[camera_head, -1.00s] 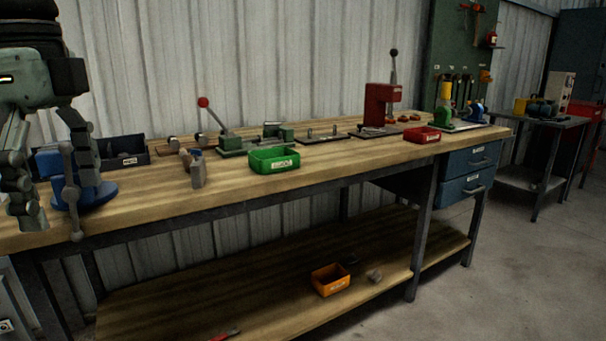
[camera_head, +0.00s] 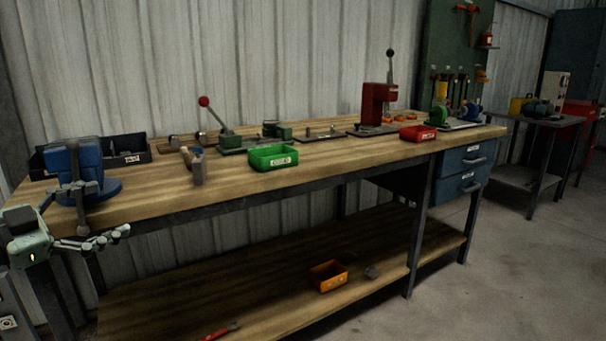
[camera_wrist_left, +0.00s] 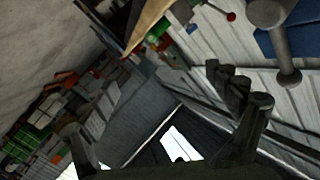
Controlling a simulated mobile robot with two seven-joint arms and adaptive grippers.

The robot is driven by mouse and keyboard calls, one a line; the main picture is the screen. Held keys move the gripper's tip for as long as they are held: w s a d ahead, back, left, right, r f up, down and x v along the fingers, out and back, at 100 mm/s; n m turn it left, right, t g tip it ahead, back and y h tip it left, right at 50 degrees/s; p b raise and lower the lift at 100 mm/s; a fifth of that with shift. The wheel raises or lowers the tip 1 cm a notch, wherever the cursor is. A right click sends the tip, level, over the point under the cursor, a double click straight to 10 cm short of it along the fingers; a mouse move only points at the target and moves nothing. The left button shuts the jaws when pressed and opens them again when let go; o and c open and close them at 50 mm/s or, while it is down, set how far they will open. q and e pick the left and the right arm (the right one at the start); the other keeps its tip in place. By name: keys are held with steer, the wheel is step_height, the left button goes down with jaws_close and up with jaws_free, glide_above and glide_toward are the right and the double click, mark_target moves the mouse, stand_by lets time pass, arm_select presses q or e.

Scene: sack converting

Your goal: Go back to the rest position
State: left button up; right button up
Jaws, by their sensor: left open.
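My left gripper (camera_head: 88,218) is at the left edge of the head view, low in front of the bench's left end. Its fingers are spread and hold nothing. In the left wrist view dark finger parts (camera_wrist_left: 240,100) show with nothing between them. The wooden workbench (camera_head: 330,163) runs across the head view. A blue vise (camera_head: 85,170) stands on its left end, just behind the gripper; I cannot tell whether the fingers touch its handle. My right gripper is not in view.
On the bench are a green bin (camera_head: 273,157), a red bin (camera_head: 418,133), a red press (camera_head: 378,103) and a lever tool (camera_head: 228,138). An orange bin (camera_head: 328,275) sits on the lower shelf (camera_head: 190,285). The floor (camera_head: 520,270) at right is clear.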

arm_select(q)
steer(key=a+f+n+t+y, duration=0.2)
steer(key=a+f+n+y, duration=0.45)
steer(key=f, duration=0.45)
steer(key=s+a+f+n+g+y, duration=0.1)
steer(key=s+f+n+g+y, duration=0.2)
steer(key=f, duration=0.6)
steer(key=s+a+f+n+g+y, duration=0.1)
steer(key=s+a+f+y, duration=0.15)
steer(key=s+f, duration=0.45)
steer(key=s+d+f+g, duration=0.4)
steer(key=s+d+f, duration=0.4)
steer(key=f, duration=0.2)
steer(key=s+d+f+g+h, duration=0.1)
steer(key=s+d+f+g, duration=0.4)
steer(key=s+d+f, duration=0.3)
step_height(320, 180, down, 3)
steer(key=shift+s+d+r+h, duration=0.1)
steer(key=shift+s+d+h, duration=0.25)
steer(key=shift+d, duration=0.35)
